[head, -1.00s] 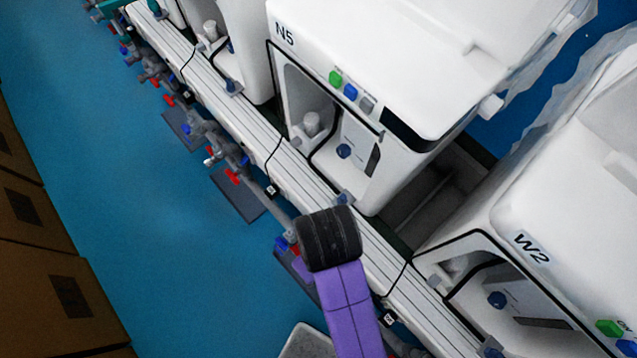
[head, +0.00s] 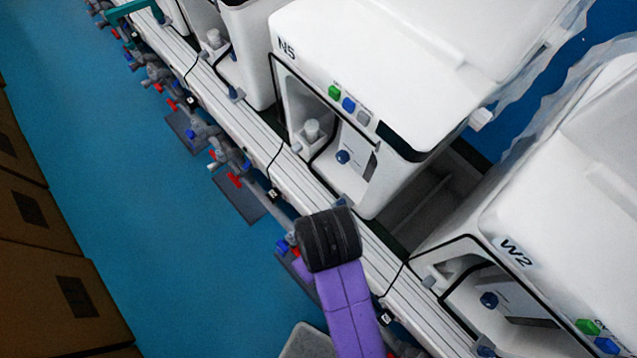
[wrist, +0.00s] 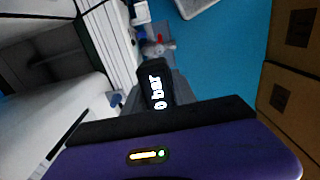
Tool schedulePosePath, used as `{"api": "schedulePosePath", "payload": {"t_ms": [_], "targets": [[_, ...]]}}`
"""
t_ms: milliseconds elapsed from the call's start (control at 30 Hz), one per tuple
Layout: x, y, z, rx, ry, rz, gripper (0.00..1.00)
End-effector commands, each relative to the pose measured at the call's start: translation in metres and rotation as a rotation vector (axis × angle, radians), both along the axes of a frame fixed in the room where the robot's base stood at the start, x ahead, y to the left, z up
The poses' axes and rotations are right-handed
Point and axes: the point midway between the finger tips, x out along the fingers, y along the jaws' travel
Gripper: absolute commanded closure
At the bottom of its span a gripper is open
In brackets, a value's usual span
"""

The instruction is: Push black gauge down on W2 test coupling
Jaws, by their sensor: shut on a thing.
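My gripper (wrist: 158,85) is shut on the black gauge (wrist: 157,88), whose display reads "0 bar", in the wrist view. Grey fingers show on both sides of the gauge. In the head view my black and purple wrist hides the fingers and the gauge. A grey coupling with a red part (wrist: 158,48) shows just beyond the gauge in the wrist view. I cannot tell whether the gauge touches it or whether it is the W2 coupling. The white unit labelled W2 (head: 553,210) stands at the right in the head view.
The white unit N5 (head: 375,75) stands behind my wrist. A white ribbed rail (head: 285,175) runs along the units' fronts. Grey couplings with red and blue handles (head: 230,160) line it. Brown boxes (head: 45,285) stand at the left, with open blue floor (head: 190,260) between.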

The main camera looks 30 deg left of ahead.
Motion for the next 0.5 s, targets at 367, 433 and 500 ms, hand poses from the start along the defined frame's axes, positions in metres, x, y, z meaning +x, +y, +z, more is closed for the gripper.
{"api": "schedulePosePath", "payload": {"t_ms": [367,433,500], "targets": [[0.0,0.0,0.013,0.0,0.0,0.0,1.0],[0.0,0.0,0.015,0.0,0.0,0.0,1.0],[0.0,0.0,0.017,0.0,0.0,0.0,1.0]]}}
